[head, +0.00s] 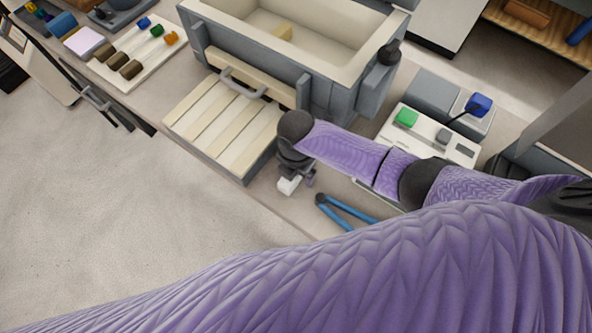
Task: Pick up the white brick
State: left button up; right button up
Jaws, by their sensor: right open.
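A small white brick (288,185) lies on the narrow strip of worktop just right of the slatted cream drawer, near the counter's front edge. My right gripper (299,180) is open and points down right at the brick, with its dark wrist above it. The wrist and fingers hide part of the brick, and I cannot tell whether the fingers touch it. My left gripper is out of view.
A grey and cream bin (203,48) stands behind the drawer (215,118). Blue-handled tool (345,212) lies right of the brick. Another tray with coloured pieces (165,62) is at upper left.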

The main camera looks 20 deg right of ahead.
jog(key=c, duration=1.1)
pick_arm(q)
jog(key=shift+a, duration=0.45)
pick_arm(e)
grip_shut()
